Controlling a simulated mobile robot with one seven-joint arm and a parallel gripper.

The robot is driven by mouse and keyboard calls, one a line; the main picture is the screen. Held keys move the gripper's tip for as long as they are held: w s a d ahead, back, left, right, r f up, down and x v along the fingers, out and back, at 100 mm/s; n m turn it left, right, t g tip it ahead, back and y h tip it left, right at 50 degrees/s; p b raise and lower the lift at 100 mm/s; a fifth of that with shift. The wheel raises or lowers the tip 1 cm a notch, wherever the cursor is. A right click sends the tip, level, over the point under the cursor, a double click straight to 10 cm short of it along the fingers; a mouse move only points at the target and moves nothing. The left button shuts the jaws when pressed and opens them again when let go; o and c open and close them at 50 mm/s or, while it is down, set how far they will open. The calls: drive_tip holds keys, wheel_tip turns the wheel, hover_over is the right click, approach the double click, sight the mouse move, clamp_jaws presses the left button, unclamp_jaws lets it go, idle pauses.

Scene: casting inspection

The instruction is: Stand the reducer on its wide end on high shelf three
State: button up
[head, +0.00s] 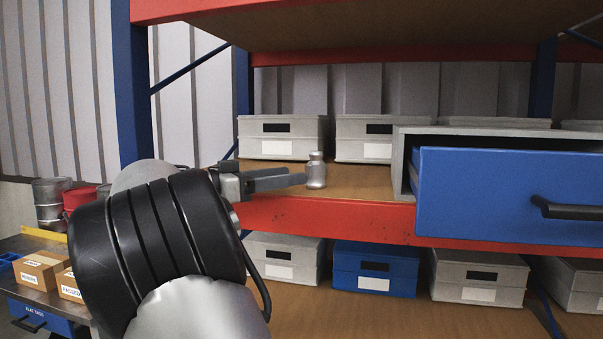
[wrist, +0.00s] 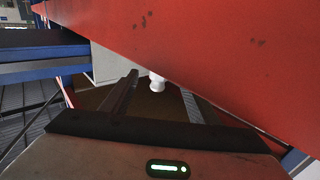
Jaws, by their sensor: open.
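The reducer (head: 316,174) is a small grey metal piece with a wide lower body and a narrower top. In the head view it stands upright, wide end down, at the front of the middle shelf board (head: 362,184). My gripper (head: 300,179) is open, with its fingers pointing right, level with the reducer and close to its left side. In the wrist view the reducer (wrist: 157,82) shows pale between the two finger ends, partly cut off by the red beam. Whether a finger touches it cannot be told.
A red beam (head: 330,221) runs along the shelf front. Grey bins (head: 281,148) stand behind the reducer, and a blue drawer (head: 490,190) juts out at the right. More bins (head: 374,283) fill the shelf below. A blue upright (head: 131,80) is at left.

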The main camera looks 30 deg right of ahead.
drive_tip(key=a+p, duration=0.1)
drive_tip(key=a, duration=1)
drive_tip(key=shift+w+a+f, duration=0.15)
drive_tip(key=shift+w+a, duration=0.2)
drive_tip(key=shift+w, duration=0.05)
drive_tip(key=shift+a, duration=0.1)
